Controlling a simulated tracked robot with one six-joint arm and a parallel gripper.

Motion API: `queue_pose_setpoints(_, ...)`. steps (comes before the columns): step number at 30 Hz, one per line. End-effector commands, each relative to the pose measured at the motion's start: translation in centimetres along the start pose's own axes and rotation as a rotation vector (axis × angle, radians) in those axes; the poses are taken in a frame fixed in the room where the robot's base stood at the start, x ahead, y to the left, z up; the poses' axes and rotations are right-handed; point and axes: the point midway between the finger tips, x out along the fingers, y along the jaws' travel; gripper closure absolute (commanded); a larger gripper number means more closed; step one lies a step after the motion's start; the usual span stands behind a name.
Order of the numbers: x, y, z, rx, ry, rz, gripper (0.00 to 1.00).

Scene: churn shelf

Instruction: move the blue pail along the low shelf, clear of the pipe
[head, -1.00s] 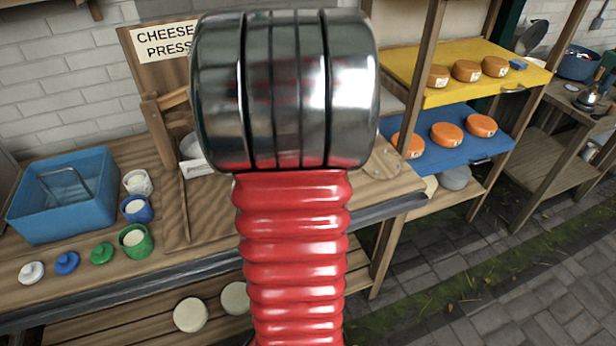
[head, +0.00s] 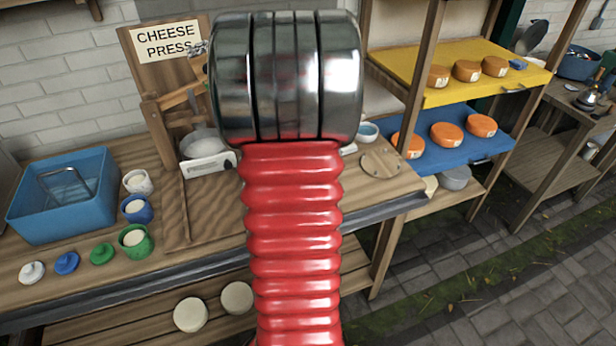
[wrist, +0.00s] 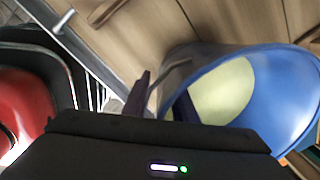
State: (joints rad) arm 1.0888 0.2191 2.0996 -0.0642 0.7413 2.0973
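A blue pail (wrist: 285,100) is close in the wrist view at the right, its open mouth toward the camera. A pale cream round surface (wrist: 222,90) shows inside it. My gripper (wrist: 163,100) is at the pail's left side, with one dark finger outside the rim and a dark shape just inside it. Whether the fingers touch the pail wall is unclear. In the head view my own red arm hides the gripper, and I cannot make out this pail there. A thin grey rod (wrist: 62,21) is at the upper left of the wrist view; I cannot tell whether it is the pipe.
The low slatted shelf (head: 90,335) under the counter holds pale rounds (head: 190,315). On the counter stand a blue tub (head: 62,205), small pots (head: 136,208) and lids (head: 67,263). Boards with orange cheeses (head: 447,134) are at right. Paving (head: 480,300) is open at lower right.

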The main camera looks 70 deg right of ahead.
Motion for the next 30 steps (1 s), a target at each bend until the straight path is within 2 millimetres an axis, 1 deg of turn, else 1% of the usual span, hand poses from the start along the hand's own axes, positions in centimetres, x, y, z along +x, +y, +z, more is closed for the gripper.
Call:
queue_pose_setpoints(14,-0.05,-0.02,-0.02,0.001,0.0,-0.001,0.75)
queue_pose_setpoints(25,-0.06,-0.04,-0.03,0.001,0.0,-0.001,1.0)
queue_pose_setpoints(30,-0.07,-0.05,-0.03,0.001,0.0,-0.001,1.0)
